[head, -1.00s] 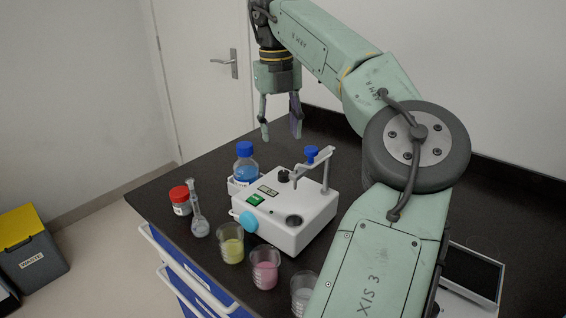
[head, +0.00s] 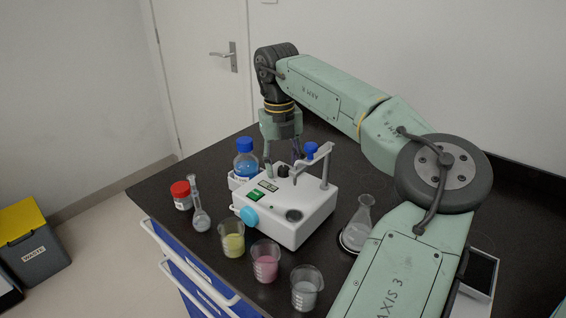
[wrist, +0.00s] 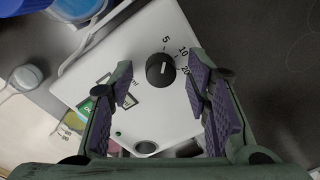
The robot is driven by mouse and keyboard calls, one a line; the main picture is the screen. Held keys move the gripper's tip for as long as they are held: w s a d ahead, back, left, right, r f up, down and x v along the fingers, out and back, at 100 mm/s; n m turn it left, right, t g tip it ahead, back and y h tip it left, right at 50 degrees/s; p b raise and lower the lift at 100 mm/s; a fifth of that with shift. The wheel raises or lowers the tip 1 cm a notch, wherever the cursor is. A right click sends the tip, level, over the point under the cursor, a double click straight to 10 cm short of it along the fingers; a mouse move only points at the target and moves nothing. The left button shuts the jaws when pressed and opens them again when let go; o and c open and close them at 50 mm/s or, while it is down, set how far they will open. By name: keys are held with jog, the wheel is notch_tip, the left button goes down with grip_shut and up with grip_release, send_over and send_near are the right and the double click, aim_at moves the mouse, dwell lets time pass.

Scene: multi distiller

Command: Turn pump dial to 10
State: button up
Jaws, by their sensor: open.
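The white pump box (head: 310,215) stands on the dark bench. Its round black dial (wrist: 161,70) has the marks 5, 10 and 20 around its upper right side. In the head view my gripper (head: 283,168) points down over the back left of the pump, around the black dial (head: 283,171). Whether the fingertips are at dial height is unclear.
A post with an arm (head: 325,165) rises from the pump, right of my gripper. A blue-capped bottle (head: 245,165) stands close on the left. A red-capped jar (head: 181,195), a flask (head: 200,215) and several beakers stand in front. An Erlenmeyer flask (head: 360,228) is at right.

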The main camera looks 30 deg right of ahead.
grip_shut()
dwell(0.4)
jog(key=shift+m, duration=0.3)
jog(key=m+b, duration=0.1)
jog(key=m, duration=0.2)
jog(key=shift+w+m, duration=0.1)
jog(key=shift+m, duration=0.3)
jog(key=m, duration=0.4)
jog(key=shift+d+r+b, duration=0.1)
jog(key=shift+b, duration=0.2)
jog(key=shift+m, duration=0.3)
grip_release()
